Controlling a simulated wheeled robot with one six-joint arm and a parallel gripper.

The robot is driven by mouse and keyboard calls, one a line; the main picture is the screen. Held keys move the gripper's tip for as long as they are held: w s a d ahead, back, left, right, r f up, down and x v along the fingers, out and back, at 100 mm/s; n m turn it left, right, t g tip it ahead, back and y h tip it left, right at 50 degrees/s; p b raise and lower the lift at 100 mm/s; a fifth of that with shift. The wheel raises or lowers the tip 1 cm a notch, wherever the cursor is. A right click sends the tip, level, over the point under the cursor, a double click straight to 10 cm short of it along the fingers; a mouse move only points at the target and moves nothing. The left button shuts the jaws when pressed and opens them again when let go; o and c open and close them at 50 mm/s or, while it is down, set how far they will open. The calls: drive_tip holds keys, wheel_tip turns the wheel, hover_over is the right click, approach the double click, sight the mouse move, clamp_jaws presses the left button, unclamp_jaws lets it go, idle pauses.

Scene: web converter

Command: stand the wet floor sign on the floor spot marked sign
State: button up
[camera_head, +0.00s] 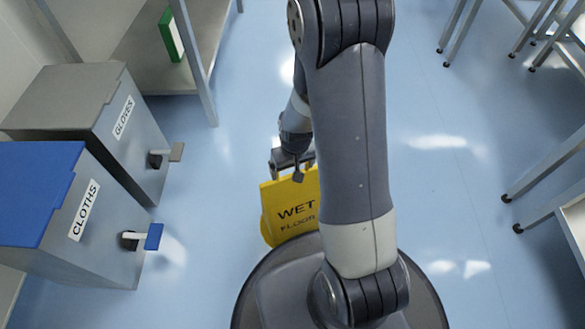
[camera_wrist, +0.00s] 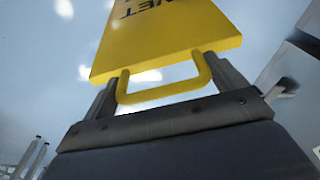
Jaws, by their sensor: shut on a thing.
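The yellow wet floor sign (camera_head: 287,208) is in the head view, just left of my arm and close to my base. Its face reads "WET FLOOR", and my arm hides its right part. My gripper (camera_head: 292,165) is at the sign's top edge. In the wrist view, the sign (camera_wrist: 165,38) extends away from my gripper (camera_wrist: 168,88), whose two fingers stand at either side of the yellow loop handle (camera_wrist: 160,95). The gripper is shut on the sign by this handle. I cannot tell whether the sign touches the floor. No floor spot marked sign shows in either view.
A blue-lidded bin labelled CLOTHS (camera_head: 85,210) and a grey bin labelled GLOVES (camera_head: 122,118) stand at the left, pedals facing the floor. A shelf (camera_head: 150,45) with a green-edged box (camera_head: 171,34) is behind. Table legs (camera_head: 545,165) stand at the right. Blue floor (camera_head: 440,120) between is clear.

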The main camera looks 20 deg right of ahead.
drive_tip(key=o, duration=1.5)
drive_tip(key=shift+o, duration=0.2)
wheel_tip(320, 180, up, 12)
drive_tip(key=s+p, duration=0.1)
drive_tip(key=p, duration=0.4)
drive_tip(key=shift+s, duration=0.25)
